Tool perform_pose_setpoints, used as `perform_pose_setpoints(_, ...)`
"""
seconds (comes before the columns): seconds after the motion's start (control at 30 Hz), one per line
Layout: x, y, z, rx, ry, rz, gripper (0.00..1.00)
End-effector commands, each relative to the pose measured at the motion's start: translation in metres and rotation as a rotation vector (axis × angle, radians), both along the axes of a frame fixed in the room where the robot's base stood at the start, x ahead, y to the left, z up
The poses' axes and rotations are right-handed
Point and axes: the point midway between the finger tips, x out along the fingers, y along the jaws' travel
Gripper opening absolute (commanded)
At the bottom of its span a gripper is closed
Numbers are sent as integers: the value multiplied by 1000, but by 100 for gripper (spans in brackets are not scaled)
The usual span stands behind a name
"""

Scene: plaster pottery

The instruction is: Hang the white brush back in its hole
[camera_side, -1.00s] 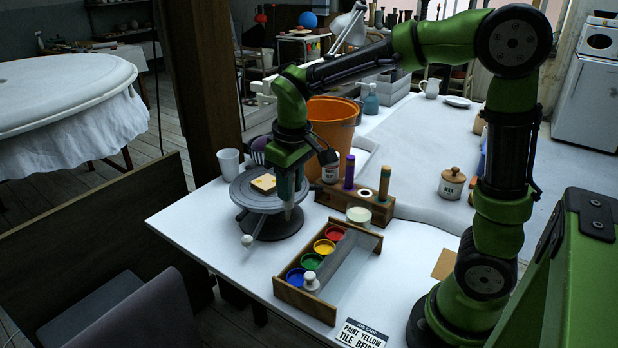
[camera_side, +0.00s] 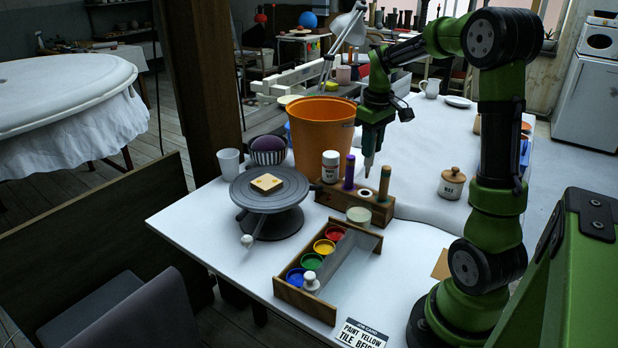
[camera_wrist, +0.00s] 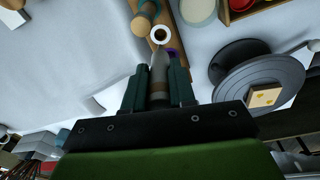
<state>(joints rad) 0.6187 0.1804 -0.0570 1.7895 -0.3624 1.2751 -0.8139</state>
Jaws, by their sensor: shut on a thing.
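My gripper (camera_side: 370,150) is shut on the brush, which points tip down; the brush also shows between my fingers (camera_wrist: 158,80) in the wrist view. Its tip is above the wooden brush block (camera_side: 345,204). The white-ringed hole (camera_side: 365,193) is in the block's top between a purple brush (camera_side: 349,172) and a green-ended wooden one (camera_side: 384,184). In the wrist view the dark hole with its white ring (camera_wrist: 161,35) lies just beyond the tip. The tip looks apart from the hole.
An orange bucket (camera_side: 320,130) and a white jar (camera_side: 330,167) stand behind the block. In front are a small pale dish (camera_side: 359,216) and a paint tray (camera_side: 345,285). A tile with yellow spots (camera_side: 266,183) lies on the grey wheel (camera_side: 285,196) at left.

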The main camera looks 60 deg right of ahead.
Motion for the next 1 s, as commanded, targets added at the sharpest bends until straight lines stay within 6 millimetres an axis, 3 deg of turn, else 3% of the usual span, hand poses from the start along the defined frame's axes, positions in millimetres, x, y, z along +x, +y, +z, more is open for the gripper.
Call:
perform_pose_setpoints(0.3, -1, -4, 3, 6, 7, 196, 0)
perform_pose_setpoints(1.0, -1, -3, -34, 6, 7, 205, 0)
